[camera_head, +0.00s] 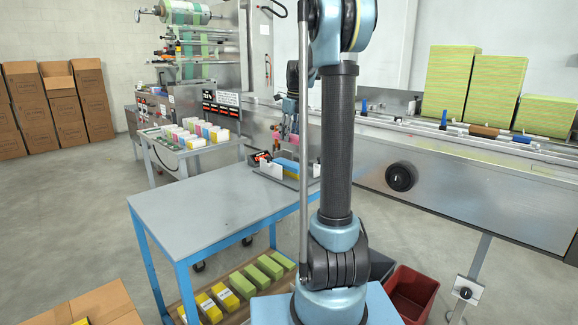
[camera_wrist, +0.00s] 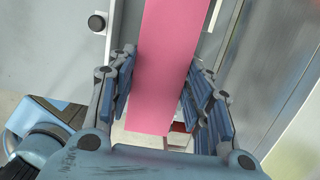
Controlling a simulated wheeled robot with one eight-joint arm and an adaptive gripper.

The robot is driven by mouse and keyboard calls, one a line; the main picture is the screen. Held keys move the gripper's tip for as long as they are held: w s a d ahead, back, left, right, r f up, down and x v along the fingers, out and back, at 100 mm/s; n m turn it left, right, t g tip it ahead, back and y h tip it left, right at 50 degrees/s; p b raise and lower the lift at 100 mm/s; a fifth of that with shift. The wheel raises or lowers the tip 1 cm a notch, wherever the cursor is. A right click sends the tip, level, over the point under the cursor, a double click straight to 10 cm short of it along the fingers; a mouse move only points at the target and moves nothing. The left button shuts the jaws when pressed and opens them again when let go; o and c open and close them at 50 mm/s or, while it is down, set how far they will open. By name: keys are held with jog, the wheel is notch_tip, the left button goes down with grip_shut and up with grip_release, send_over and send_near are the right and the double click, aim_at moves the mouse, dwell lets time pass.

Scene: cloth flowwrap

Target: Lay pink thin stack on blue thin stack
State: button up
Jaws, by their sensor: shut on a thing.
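The pink thin stack (camera_wrist: 165,65) is between the blue-padded fingers of my gripper (camera_wrist: 160,90) in the wrist view, and the gripper is shut on it. In the head view my gripper (camera_head: 290,126) is partly hidden behind my own arm column, above a small metal holder (camera_head: 268,171) at the back right of the table. The blue thin stack (camera_head: 286,164) lies in that holder, below the gripper. Part of it is covered by my arm in the head view, and the wrist view does not show it. The pink stack appears apart from it, above.
The grey table (camera_head: 200,215) with a blue frame is mostly bare. A cart (camera_head: 205,150) with several coloured stacks stands behind left. A steel machine (camera_head: 430,170) runs along the right. A red bin (camera_head: 411,290) stands on the floor at the front right.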

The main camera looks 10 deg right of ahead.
aim_at(288, 162)
jog(key=shift+a+f, duration=0.2)
jog(key=shift+f, duration=0.1)
notch_tip(288, 162, down, 10)
jog(key=shift+r, duration=0.25)
jog(key=o, duration=0.8)
jog(key=r, duration=0.4)
jog(key=s+r, duration=0.1)
jog(key=r, duration=0.3)
jog(key=d+r, duration=0.1)
jog(key=r, duration=0.3)
jog(key=shift+s, duration=0.3)
